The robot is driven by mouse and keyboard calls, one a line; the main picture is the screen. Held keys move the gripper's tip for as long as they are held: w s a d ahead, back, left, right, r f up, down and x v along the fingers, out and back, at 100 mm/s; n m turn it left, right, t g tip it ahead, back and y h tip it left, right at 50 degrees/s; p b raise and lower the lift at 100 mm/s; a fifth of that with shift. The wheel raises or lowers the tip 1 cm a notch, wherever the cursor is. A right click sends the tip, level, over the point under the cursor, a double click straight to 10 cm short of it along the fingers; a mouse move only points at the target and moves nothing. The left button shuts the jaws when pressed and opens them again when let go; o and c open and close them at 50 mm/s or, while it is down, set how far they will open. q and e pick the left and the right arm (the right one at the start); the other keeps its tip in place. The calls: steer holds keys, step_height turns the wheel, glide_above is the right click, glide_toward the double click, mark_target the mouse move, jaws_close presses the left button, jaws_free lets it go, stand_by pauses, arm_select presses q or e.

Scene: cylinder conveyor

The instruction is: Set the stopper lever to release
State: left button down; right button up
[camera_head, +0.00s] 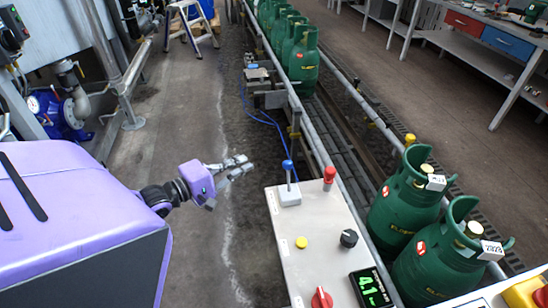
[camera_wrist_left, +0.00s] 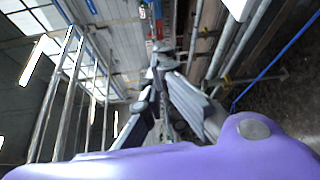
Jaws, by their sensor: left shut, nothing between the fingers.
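A lever with a blue knob (camera_head: 288,165) stands upright on a white block at the far left corner of the white control panel (camera_head: 299,263). A lever with a red knob (camera_head: 329,175) stands to its right, at the panel's far edge. No readable label tells which one is the stopper lever. My left gripper (camera_head: 247,165) is shut and empty, left of the blue-knobbed lever and apart from it, pointing right. Its fingers also show in the left wrist view (camera_wrist_left: 163,68), where neither lever can be made out. My right gripper is not in view.
The panel also has a yellow button (camera_head: 301,242), a black knob (camera_head: 348,238), a red knob switch (camera_head: 321,298) and a green-digit display (camera_head: 369,288). Green gas cylinders (camera_head: 403,190) stand on the conveyor beyond the rail. The floor left of the panel is clear.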

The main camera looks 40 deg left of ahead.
mark_target(288, 177)
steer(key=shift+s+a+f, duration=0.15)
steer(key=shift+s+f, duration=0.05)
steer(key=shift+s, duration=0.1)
arm_select(q)
steer(key=w+d+p, duration=0.2)
steer(key=w+d, duration=0.3)
steer(key=w, duration=0.2)
steer(key=shift+w+d, duration=0.3)
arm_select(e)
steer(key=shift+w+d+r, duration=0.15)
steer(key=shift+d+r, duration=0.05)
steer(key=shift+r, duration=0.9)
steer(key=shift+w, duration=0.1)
